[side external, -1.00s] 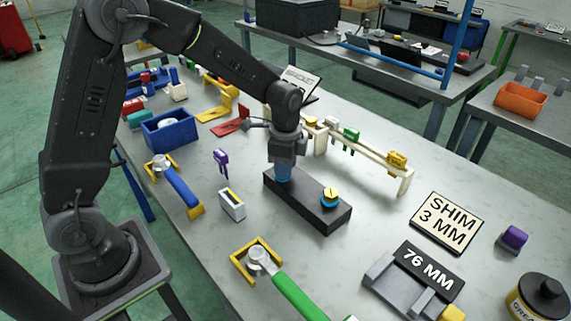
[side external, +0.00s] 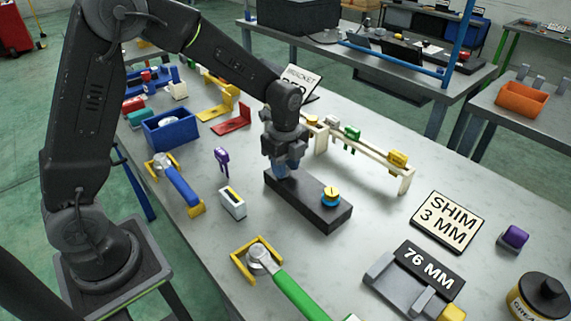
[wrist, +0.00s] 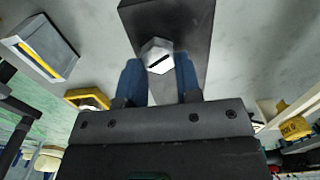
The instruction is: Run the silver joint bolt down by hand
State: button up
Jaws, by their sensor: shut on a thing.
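The silver joint bolt (wrist: 157,57) has a hex head with a dark slot, and it sits between my two blue fingertips in the wrist view. My gripper (side external: 284,172) is shut on it and points down over the left end of the black block (side external: 310,205). The block also shows in the wrist view (wrist: 190,15). In the side view my fingers hide the bolt. How deep the bolt sits in the block cannot be told.
A white box with a yellow strip (side external: 232,204) is left of the block. A cream rail with colored clips (side external: 370,152) stands behind right. A green-handled tool (side external: 290,290) lies in front. The SHIM 3 MM card (side external: 447,222) lies right, with clear table between.

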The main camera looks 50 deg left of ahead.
jog(key=shift+w+r, duration=0.15)
jog(key=shift+r, duration=0.05)
jog(key=o, duration=0.9)
jog(key=shift+f, duration=0.15)
notch_tip(320, 180, up, 14)
jog(key=shift+f, duration=0.1)
